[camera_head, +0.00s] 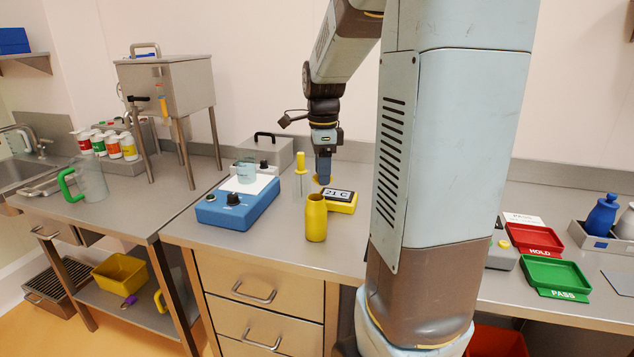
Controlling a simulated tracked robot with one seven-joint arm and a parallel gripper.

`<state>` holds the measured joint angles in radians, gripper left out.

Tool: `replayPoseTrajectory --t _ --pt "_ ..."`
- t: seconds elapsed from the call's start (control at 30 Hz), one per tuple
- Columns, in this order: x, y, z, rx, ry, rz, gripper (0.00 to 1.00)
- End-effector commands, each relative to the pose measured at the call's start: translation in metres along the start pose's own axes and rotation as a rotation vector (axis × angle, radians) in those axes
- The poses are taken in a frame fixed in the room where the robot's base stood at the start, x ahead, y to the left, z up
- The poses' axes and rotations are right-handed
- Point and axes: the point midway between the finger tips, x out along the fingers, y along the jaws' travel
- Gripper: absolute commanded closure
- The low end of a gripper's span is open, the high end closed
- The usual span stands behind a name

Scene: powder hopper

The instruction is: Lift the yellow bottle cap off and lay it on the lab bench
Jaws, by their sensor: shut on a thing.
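The yellow bottle (316,222) stands upright on the lab bench (285,238), at the front of the bench left of my column. Its neck shows at the top. My gripper (322,179) points down above and behind the bottle, apart from it. It is shut on the yellow cap (317,180), of which only a small part shows beside the fingers. The cap is held clear of the bottle's neck.
A yellow 21 C display (340,201) sits right behind the bottle. A yellow-topped clear tube (300,165) stands just left of my gripper. A blue stirrer with a beaker (238,203) is further left. Bare bench lies left and front of the bottle.

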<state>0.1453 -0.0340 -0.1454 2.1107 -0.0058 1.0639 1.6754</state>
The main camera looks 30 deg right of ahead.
Motion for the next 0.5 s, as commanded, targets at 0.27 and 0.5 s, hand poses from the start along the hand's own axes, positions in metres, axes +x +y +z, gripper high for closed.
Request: replayPoseTrajectory --t 0.27,0.5 --pt "-0.044 0.041 -0.036 0.002 -0.001 -0.003 0.77" --pt "-0.062 0.071 -0.063 0.002 -0.001 -0.002 0.77"
